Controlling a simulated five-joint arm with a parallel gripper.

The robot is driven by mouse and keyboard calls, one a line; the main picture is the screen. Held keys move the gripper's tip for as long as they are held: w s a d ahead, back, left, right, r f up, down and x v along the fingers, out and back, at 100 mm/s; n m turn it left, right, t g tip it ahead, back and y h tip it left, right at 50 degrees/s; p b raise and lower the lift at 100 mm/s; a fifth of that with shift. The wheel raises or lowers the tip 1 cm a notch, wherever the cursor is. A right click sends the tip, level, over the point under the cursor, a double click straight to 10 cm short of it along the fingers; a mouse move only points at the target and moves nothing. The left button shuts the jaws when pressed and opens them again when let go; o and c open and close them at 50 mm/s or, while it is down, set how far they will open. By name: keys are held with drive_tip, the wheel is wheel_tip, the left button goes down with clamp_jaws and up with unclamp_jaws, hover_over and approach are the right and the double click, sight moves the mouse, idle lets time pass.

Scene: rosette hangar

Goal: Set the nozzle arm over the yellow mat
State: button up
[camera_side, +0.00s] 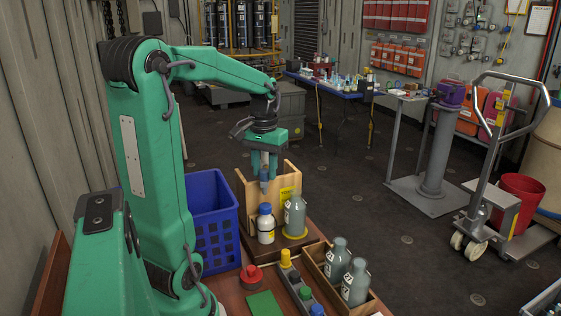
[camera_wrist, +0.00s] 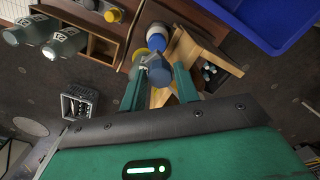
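My gripper (camera_side: 264,170) hangs low at the wooden stand (camera_side: 246,203), above the bottles. In the wrist view its two green fingers (camera_wrist: 159,88) stand apart on either side of a blue and whitish piece (camera_wrist: 160,76). In the side view a blue piece (camera_side: 264,176) shows between the fingertips. It may be the nozzle arm, but I cannot tell whether the fingers touch it. The yellow mat (camera_side: 295,236) is a small disc under a grey bottle (camera_side: 294,213). A white bottle (camera_side: 266,229) with a blue cap stands left of it. Much of the mat is covered.
A blue crate (camera_side: 211,215) stands left of the stand. A wooden box (camera_side: 322,275) with grey bottles is at the front right. A red knob (camera_side: 251,277), a green pad (camera_side: 264,304) and a yellow-topped peg (camera_side: 286,258) are on the front bench.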

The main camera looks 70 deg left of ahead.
clamp_jaws()
drive_tip(key=shift+w+d, duration=0.1)
drive_tip(key=shift+w, duration=0.1)
drive_tip(key=w+n, duration=0.8)
drive_tip(key=n, duration=0.2)
idle(0.4)
drive_tip(key=shift+w+a+r, duration=0.1)
drive_tip(key=shift+a, duration=0.1)
drive_tip(key=shift+o, duration=2.4)
unclamp_jaws()
